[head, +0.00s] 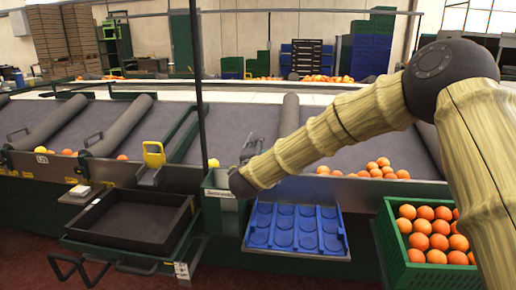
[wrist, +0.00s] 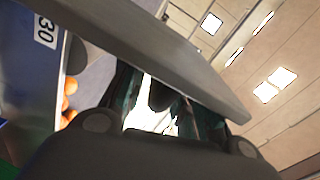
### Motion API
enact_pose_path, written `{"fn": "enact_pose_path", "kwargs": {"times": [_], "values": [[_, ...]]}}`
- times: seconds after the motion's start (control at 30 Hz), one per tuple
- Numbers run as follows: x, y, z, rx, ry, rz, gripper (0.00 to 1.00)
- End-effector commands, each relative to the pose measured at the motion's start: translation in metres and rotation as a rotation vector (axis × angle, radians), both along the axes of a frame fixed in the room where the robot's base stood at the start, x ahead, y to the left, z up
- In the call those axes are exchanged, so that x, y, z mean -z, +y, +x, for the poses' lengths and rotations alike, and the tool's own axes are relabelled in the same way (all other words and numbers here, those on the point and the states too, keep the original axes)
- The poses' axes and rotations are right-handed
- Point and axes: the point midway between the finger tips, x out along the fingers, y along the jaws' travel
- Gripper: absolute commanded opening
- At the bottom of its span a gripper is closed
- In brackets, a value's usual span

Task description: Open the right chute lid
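My gripper (head: 241,183) is at the front edge of the sorting line, by a green chute box (head: 219,190) with a white label. Its fingers are mostly hidden in the head view. In the wrist view, a flat grey panel (wrist: 150,50) crosses close in front of my gripper's dark body (wrist: 150,155) and covers much of the fingers. I cannot tell whether it is the lid, or whether my gripper touches it. A dark handle (head: 251,147) shows just behind my gripper. A yellow handle (head: 153,154) stands further left on the line.
A blue tray (head: 338,243) and a green crate (head: 390,262) of oranges stand to the right. An empty black tray (head: 131,222) is at the left. Oranges (head: 381,166) lie on the sloped belt. A thin dark post (head: 201,80) rises left of my gripper.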

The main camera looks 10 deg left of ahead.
Motion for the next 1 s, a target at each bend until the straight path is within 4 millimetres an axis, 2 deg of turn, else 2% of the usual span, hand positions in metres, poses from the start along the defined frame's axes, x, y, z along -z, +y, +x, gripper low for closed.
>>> {"fn": "enact_pose_path", "kwargs": {"times": [0.03, 0.3, 0.5, 0.7, 1.0], "values": [[0.005, 0.005, -0.012, -0.010, 0.006, -0.003, 0.34], [0.002, 0.003, -0.060, -0.007, 0.003, -0.003, 0.34], [0.001, 0.002, -0.089, -0.006, 0.001, -0.001, 0.34], [0.000, 0.001, -0.103, -0.005, 0.000, -0.001, 0.34], [0.000, 0.001, -0.105, -0.003, -0.001, 0.000, 0.34]]}}
